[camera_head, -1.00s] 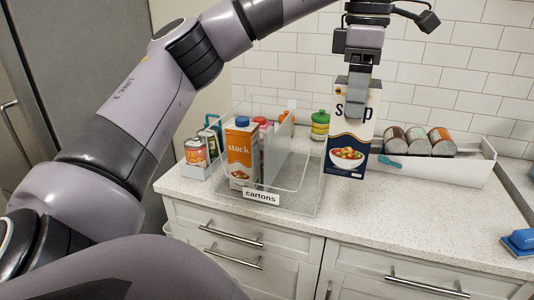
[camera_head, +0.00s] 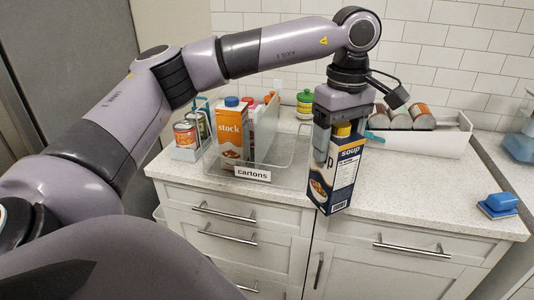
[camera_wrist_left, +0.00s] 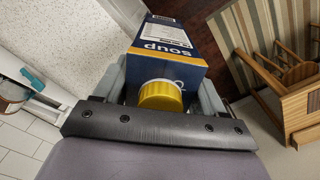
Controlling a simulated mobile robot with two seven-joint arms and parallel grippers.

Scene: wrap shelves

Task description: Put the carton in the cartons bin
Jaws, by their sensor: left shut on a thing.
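The soup carton (camera_head: 339,178) is dark blue and white with a yellow cap. My left gripper (camera_head: 338,130) is shut on its upper part and holds it in the air near the counter's front edge, to the right of the bin. In the left wrist view the carton (camera_wrist_left: 172,42) sits between the fingers, cap toward the camera. The clear cartons bin (camera_head: 286,172) stands on the counter with a "cartons" label on its front. An orange stock carton (camera_head: 230,135) stands in its left part; its right part looks empty. My right gripper is not in view.
A white can rack (camera_head: 440,142) with several cans lies at the back right. A small holder with cans (camera_head: 187,138) stands left of the bin. A blue brush (camera_head: 499,204) lies on the right counter, which is otherwise clear.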

